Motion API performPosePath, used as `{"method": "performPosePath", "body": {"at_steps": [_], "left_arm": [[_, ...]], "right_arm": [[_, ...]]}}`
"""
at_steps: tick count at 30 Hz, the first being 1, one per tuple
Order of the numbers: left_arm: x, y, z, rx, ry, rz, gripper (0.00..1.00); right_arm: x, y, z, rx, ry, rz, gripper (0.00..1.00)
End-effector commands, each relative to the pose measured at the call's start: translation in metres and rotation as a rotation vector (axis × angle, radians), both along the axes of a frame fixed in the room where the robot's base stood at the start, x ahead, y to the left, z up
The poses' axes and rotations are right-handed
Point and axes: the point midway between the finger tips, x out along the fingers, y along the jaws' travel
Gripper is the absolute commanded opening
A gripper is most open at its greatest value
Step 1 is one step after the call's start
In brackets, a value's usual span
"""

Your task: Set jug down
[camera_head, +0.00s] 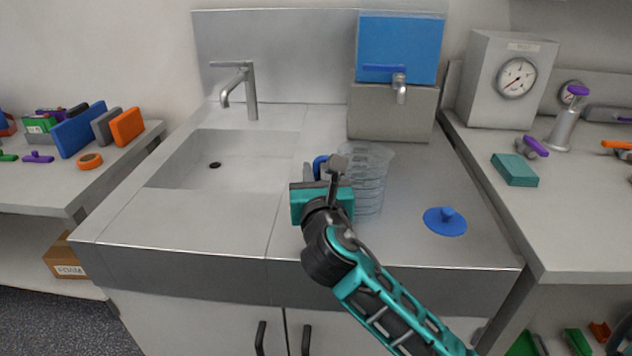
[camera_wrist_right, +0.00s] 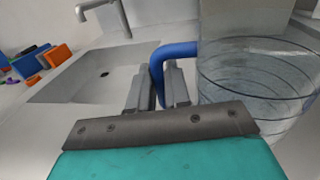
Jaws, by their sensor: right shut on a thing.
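The jug (camera_head: 371,184) is clear with ring lines and a blue handle (camera_head: 319,167). It is upright at the counter, just in front of the grey block with the blue tank; I cannot tell whether its base touches the counter. My right gripper (camera_head: 309,172) is shut on the blue handle, on the jug's left side. In the right wrist view the two grey fingers (camera_wrist_right: 160,88) are on either side of the blue handle (camera_wrist_right: 170,56), and the jug's clear wall (camera_wrist_right: 255,85) fills the right. The blue lid (camera_head: 445,221) lies apart on the counter. My left gripper is not in view.
A blue tank (camera_head: 400,42) with a metal tap (camera_head: 399,88) stands on a grey block (camera_head: 380,115) behind the jug. The sink basin (camera_head: 225,160) with its faucet (camera_head: 247,88) is at left. Free counter lies right of the jug. The right bench holds a gauge box (camera_head: 500,90) and a teal block (camera_head: 515,170).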

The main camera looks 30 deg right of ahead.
Motion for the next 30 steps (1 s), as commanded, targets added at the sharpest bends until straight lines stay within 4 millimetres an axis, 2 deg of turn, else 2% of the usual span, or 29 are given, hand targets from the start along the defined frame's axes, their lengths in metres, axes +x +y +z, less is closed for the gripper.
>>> {"method": "performPosePath", "body": {"at_steps": [11,12,19,30], "left_arm": [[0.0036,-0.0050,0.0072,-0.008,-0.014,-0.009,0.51],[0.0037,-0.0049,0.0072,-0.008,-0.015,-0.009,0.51],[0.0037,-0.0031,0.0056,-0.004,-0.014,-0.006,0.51],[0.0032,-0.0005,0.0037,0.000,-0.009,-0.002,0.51]], "right_arm": [[0.0002,-0.0002,-0.0051,-0.003,-0.002,0.000,0.00],[0.0002,-0.0002,-0.0056,-0.002,-0.002,0.000,0.19],[0.0002,-0.0002,-0.0052,-0.002,-0.002,0.000,0.41],[-0.0047,0.0019,-0.0021,-0.002,-0.002,0.001,0.43]]}}
